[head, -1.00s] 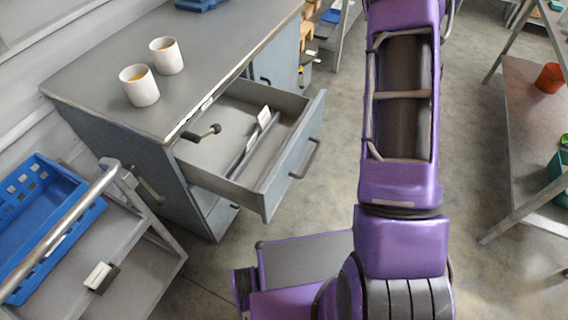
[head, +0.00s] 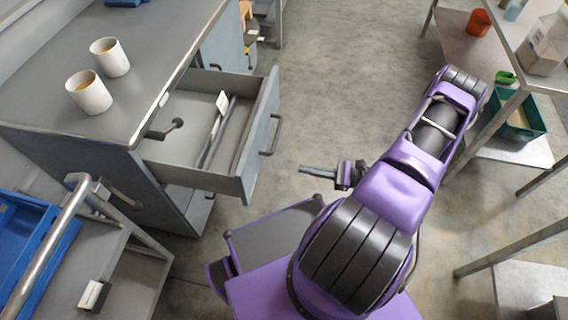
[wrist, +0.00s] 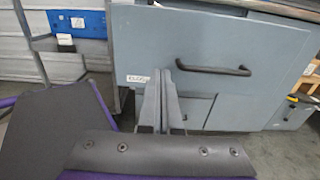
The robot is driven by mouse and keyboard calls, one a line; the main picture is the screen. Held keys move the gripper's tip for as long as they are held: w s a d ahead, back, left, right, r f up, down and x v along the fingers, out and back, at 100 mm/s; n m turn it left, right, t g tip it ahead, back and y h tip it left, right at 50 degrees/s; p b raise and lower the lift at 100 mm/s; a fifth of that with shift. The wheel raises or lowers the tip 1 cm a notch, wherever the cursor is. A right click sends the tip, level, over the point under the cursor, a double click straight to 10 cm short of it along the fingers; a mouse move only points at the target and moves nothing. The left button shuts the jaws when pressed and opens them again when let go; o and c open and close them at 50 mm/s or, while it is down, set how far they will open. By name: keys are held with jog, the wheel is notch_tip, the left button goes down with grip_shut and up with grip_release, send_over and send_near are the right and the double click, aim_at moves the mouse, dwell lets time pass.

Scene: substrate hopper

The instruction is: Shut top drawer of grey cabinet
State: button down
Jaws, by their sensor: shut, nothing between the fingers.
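The grey cabinet (head: 165,205) stands at the left in the head view. Its top drawer (head: 262,135) is pulled well out, with a dark bar handle (head: 275,136) on its front. Inside the drawer lie a hammer-like tool (head: 168,129) and a long thin tool with a white tag (head: 222,102). My gripper (head: 303,169) is shut and empty, to the right of the drawer front and apart from it. In the wrist view the gripper fingers (wrist: 163,75) point toward the drawer front (wrist: 205,45), and the handle (wrist: 213,69) shows right of the fingertips.
Two white cups (head: 100,75) stand on the cabinet top. A trolley with a blue crate (head: 30,235) is at the lower left. Shelving with a green bin (head: 518,115) and an orange pot (head: 480,22) is at the right. The floor between is clear.

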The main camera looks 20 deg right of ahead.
aim_at(255, 160)
jog(key=p+x, duration=0.1)
jog(key=x, duration=1.2)
jog(key=shift+a, duration=0.1)
jog(key=b+x, duration=0.4)
jog(key=x, duration=2.4)
jog(key=shift+f, duration=0.2)
jog(key=shift+w+a, duration=0.4)
jog(key=shift+a, duration=0.15)
jog(key=shift+w+a+r, duration=0.1)
jog(key=shift+w+r, duration=0.05)
jog(key=shift+r, duration=0.1)
